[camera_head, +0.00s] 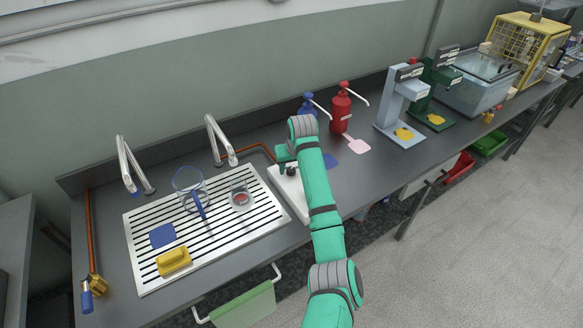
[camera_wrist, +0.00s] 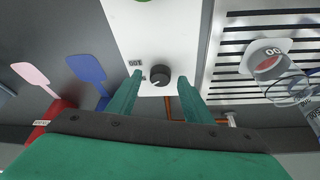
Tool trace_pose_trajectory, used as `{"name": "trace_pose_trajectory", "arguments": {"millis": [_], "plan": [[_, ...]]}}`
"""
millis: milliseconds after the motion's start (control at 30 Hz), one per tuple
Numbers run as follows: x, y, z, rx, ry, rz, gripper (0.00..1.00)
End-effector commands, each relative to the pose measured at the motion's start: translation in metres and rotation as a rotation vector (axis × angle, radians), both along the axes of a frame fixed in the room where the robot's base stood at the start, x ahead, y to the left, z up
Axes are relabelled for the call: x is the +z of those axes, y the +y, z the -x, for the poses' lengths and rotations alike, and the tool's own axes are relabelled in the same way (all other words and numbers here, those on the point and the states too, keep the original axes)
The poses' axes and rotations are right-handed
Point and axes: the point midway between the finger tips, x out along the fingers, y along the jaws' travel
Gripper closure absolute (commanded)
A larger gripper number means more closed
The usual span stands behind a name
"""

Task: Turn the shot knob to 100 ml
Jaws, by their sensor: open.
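The shot knob is a round black knob (camera_wrist: 160,76) on a white panel (camera_wrist: 155,33). A light mark on the knob points to the lower left in the wrist view. A printed "100" (camera_wrist: 135,63) stands left of the knob, upside down in this view. My gripper (camera_wrist: 160,82) is open, with one green finger on each side of the knob. I cannot tell whether the fingers touch it. In the head view, my gripper (camera_head: 285,158) is over the white panel (camera_head: 298,203), and a dark knob (camera_head: 291,170) shows partly beside it.
A slatted drainer (camera_head: 155,220) with a yellow sponge (camera_head: 174,262) lies left of the panel. Red (camera_head: 341,110) and blue (camera_head: 308,104) pump bottles stand behind and to the right. Pink (camera_head: 357,144) and blue (camera_head: 330,160) paddles lie nearby. Two taps stand at the back left.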

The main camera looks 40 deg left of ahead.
Motion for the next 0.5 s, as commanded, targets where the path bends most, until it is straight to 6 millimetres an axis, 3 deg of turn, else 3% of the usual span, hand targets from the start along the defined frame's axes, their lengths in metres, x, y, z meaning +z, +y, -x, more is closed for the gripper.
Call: {"name": "trace_pose_trajectory", "arguments": {"millis": [367,500], "plan": [[-0.0049,0.0023,-0.0009,0.001,0.0,0.0,0.54],[-0.0048,0.0023,-0.0008,0.001,0.0,0.0,0.88]]}}
